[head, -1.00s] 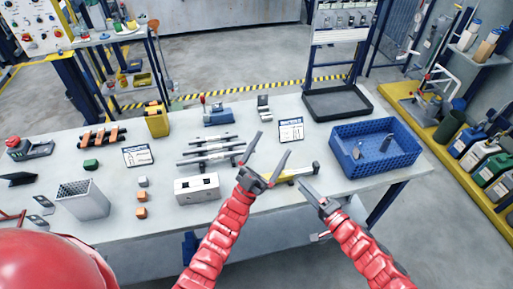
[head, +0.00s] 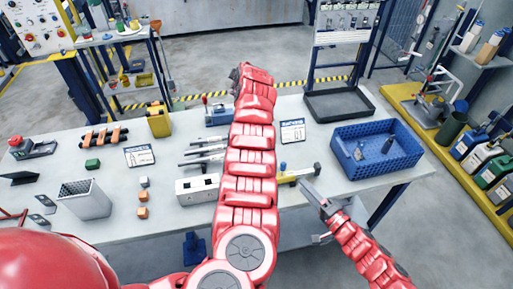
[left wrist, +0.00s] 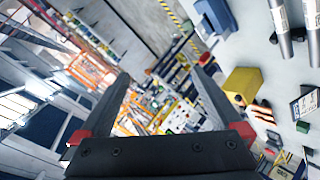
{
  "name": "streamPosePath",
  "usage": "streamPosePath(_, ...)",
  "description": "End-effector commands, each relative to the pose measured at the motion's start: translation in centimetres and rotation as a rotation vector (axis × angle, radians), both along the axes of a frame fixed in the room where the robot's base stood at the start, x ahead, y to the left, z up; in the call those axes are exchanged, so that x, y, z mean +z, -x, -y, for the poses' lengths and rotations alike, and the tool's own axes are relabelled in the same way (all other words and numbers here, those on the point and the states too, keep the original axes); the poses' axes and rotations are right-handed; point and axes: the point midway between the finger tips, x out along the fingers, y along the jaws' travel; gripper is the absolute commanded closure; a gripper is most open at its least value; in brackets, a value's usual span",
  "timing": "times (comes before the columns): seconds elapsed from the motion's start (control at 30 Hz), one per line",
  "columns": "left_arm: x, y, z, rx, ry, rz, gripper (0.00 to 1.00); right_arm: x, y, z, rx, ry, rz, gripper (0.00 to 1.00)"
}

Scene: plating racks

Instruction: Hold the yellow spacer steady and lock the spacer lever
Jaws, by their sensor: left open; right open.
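A yellow bar with a dark end piece (head: 290,178), which may be the spacer, lies near the table's front edge, right of my left arm. A small blue part shows beside it. A blue device with a red-tipped lever (head: 215,115) stands farther back, partly behind that arm; whether this is the spacer lever is unclear. My left gripper (left wrist: 160,74) is open and empty, raised beyond the parts; in the head view its arm hides most of it. My right gripper (head: 312,210) is open and empty at the table's front edge, just right of the bar.
Grey rods (head: 204,153) and a white block (head: 196,188) lie left of my left arm. A yellow box (head: 158,122) stands farther left. A blue crate (head: 346,152) and black tray (head: 338,105) stand to the right. A sign (head: 292,131) stands mid-table.

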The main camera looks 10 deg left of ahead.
Motion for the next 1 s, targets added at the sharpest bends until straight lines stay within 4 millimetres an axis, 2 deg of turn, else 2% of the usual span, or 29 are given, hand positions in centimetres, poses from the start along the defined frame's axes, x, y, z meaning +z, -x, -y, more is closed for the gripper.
streamPosePath(0.1, -3.0, 5.0, 1.4, 0.177, 0.258, -0.170, 0.00, 0.0, 0.0, 0.0, 0.000, 0.000, 0.000, 0.50)
streamPosePath(0.23, -6.3, 11.3, 4.8, 0.344, 0.492, -0.377, 0.00, 0.0, 0.0, 0.0, 0.000, 0.000, 0.000, 0.50)
streamPosePath(0.33, -7.7, 15.4, 7.5, 0.432, 0.608, -0.510, 0.00, 0.0, 0.0, 0.0, 0.000, 0.000, 0.000, 0.50)
streamPosePath(0.43, -8.4, 18.2, 9.8, 0.487, 0.679, -0.608, 0.00, 0.0, 0.0, 0.0, 0.000, 0.000, 0.000, 0.50)
streamPosePath(0.5, -8.7, 19.6, 10.7, 0.514, 0.708, -0.655, 0.00, 0.0, 0.0, 0.0, 0.000, 0.000, 0.000, 0.50)
streamPosePath(0.63, -9.1, 20.9, 11.6, 0.539, 0.732, -0.700, 0.00, 0.0, 0.0, 0.0, 0.000, 0.000, 0.000, 0.50)
streamPosePath(0.77, -10.3, 21.1, 11.7, 0.542, 0.735, -0.705, 0.00, 0.0, 0.0, 0.0, 0.000, 0.000, 0.000, 0.50)
streamPosePath(1.0, -14.1, 21.1, 11.4, 0.545, 0.728, -0.702, 0.00, 0.0, 0.0, 0.0, 0.000, 0.000, 0.000, 0.50)
